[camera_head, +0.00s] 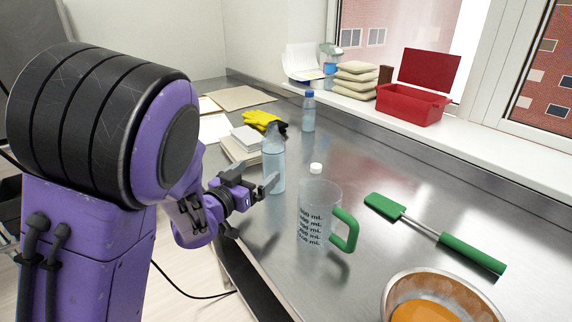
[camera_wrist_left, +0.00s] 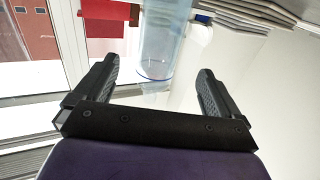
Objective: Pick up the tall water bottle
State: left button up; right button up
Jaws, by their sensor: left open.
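A tall clear water bottle (camera_head: 273,165) stands upright on the metal counter, just beyond my left gripper (camera_head: 252,181). In the left wrist view, a clear bluish bottle (camera_wrist_left: 160,40) shows ahead of the gap between the two fingers of my left gripper (camera_wrist_left: 158,72). The fingers are apart with nothing between them. In the head view one fingertip overlaps the lower part of the bottle; whether it touches I cannot tell. My right gripper is in neither view.
A measuring jug (camera_head: 315,212) with a green handle stands right of the bottle, a white-capped container behind it. A green spatula (camera_head: 430,230) and bowl (camera_head: 395,290) are at right.

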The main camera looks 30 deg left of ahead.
aim_at(267, 160)
pick_arm(q)
jog(key=w, duration=0.1)
jog(key=w+r+p, duration=0.1)
jog(key=w, duration=0.1)
jog(key=shift+w+d+r, duration=0.1)
jog(key=shift+r, duration=0.1)
jog(key=w, duration=0.4)
jog(key=w+p, duration=0.1)
jog(key=w, duration=0.2)
jog(key=shift+f, duration=0.3)
jog(key=c, duration=1.3)
